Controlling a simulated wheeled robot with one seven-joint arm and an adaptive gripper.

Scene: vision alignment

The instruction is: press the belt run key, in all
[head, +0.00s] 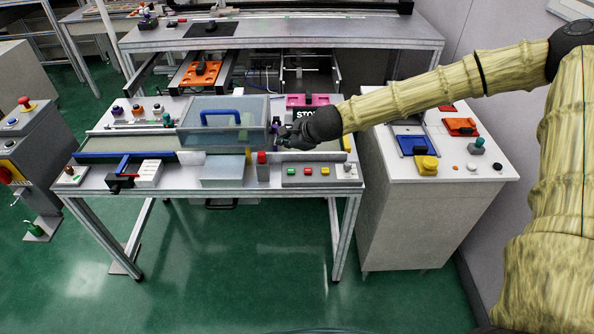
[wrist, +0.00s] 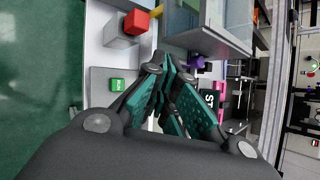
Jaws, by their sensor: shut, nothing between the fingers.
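A grey control panel (head: 316,178) stands at the front right of the belt table. It carries a green key (head: 291,171), a red key (head: 308,171) and a yellow key (head: 325,170). Which one is the belt run key is not readable. In the wrist view a green key (wrist: 117,84) with a small white mark shows left of my fingers. My gripper (head: 277,135) is shut and empty, above the table behind the panel, apart from the keys. Its fingertips meet in the wrist view (wrist: 163,66).
A clear-sided cover with a blue handle (head: 222,113) stands over the belt, left of my gripper. A red-topped post (head: 262,158) stands left of the panel. A white side counter (head: 442,163) stands right.

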